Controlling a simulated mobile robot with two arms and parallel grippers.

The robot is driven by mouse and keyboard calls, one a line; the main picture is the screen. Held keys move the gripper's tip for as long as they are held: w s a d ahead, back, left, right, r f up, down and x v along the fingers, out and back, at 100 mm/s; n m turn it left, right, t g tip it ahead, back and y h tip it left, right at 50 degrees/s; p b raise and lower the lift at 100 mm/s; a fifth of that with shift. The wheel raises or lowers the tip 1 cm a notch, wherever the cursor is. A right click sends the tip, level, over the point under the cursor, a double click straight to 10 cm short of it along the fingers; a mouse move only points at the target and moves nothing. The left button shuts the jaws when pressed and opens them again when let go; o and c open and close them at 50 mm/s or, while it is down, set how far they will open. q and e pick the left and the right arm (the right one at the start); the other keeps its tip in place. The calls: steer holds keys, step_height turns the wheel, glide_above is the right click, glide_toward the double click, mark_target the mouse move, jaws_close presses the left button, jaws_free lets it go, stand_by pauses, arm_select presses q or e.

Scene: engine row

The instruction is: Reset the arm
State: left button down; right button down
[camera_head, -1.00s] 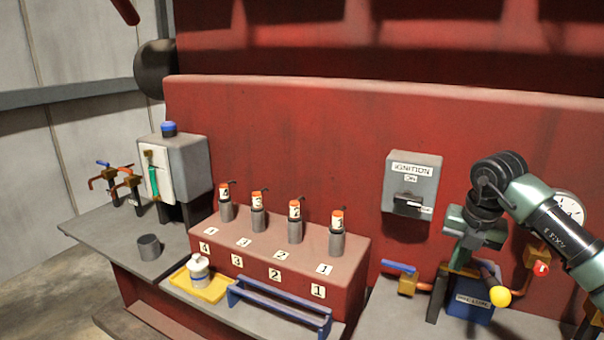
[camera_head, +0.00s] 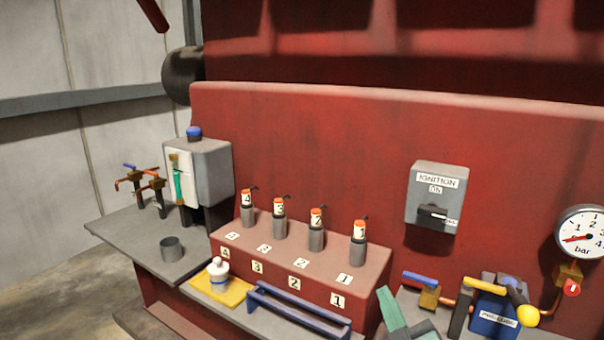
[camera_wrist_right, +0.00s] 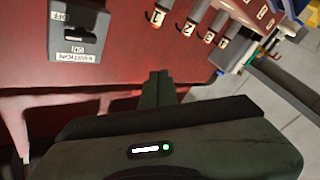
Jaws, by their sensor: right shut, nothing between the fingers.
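My right gripper (camera_head: 384,294) shows only partly at the bottom edge of the head view, with green fingers pointing up beside the red block's right end. In the right wrist view its two fingers (camera_wrist_right: 157,78) lie together, shut and empty, in front of the red engine wall. The rest of my right arm is out of the head view. My left gripper is in neither view.
The grey ignition box (camera_head: 437,198) is on the red wall. Numbered plugs stand in the red block (camera_head: 375,285). A blue rail (camera_head: 298,312) lies in front. The pressure gauge (camera_head: 582,233) and yellow-knobbed lever (camera_head: 526,314) are at right.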

steer(key=s+d+f+m+g+h, duration=0.25)
steer(key=s+f+g, duration=0.2)
steer(key=f, duration=0.35)
steer(key=s+d+f+m+g+h, duration=0.1)
steer(key=s+d+f+m+g, duration=0.2)
steer(key=s+f, duration=0.4)
steer(key=s+a+f+g+y, duration=0.1)
steer(key=s+f+g, duration=0.35)
steer(key=s, duration=0.45)
steer(key=s+f+g, duration=0.4)
steer(key=s+f, duration=0.2)
steer(key=s, duration=0.3)
step_height(320, 180, down, 27)
steer(key=s+g, duration=0.1)
steer(key=s, duration=0.2)
steer(key=s+d+f+g, duration=0.1)
steer(key=s+d+f, duration=0.1)
steer(key=s+f, duration=1.3)
steer(key=shift+s+d+f, duration=0.25)
steer(key=shift+s+d, duration=0.1)
steer(key=shift+s, duration=0.15)
steer(key=shift+m, duration=0.25)
